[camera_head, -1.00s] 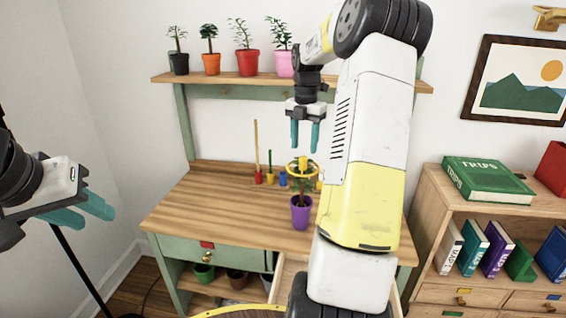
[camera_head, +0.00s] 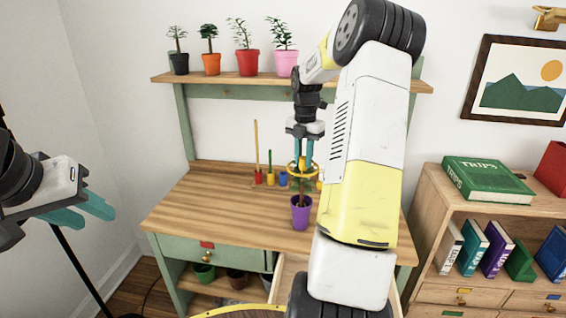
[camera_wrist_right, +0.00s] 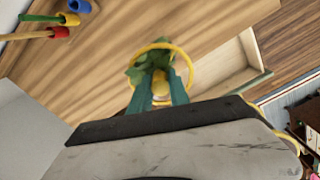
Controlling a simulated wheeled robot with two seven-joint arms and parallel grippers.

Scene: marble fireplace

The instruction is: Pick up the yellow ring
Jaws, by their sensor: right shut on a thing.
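The yellow ring (camera_head: 292,169) is around the green plant in the purple pot (camera_head: 301,212), which stands on the wooden tabletop. My right gripper (camera_head: 303,164) points down over the plant, with its teal fingers at the ring. In the right wrist view the fingers (camera_wrist_right: 161,93) are shut on a yellow part of the ring between them. The ring (camera_wrist_right: 188,66) circles the leaves there. The fingers and arm hide some of the plant. My left gripper (camera_head: 84,212) is open and empty at the far left, away from the table.
Potted plants line the shelf (camera_head: 220,77) above. An open drawer (camera_head: 283,283) is below the tabletop's front. The tabletop's left part (camera_head: 205,205) is clear.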

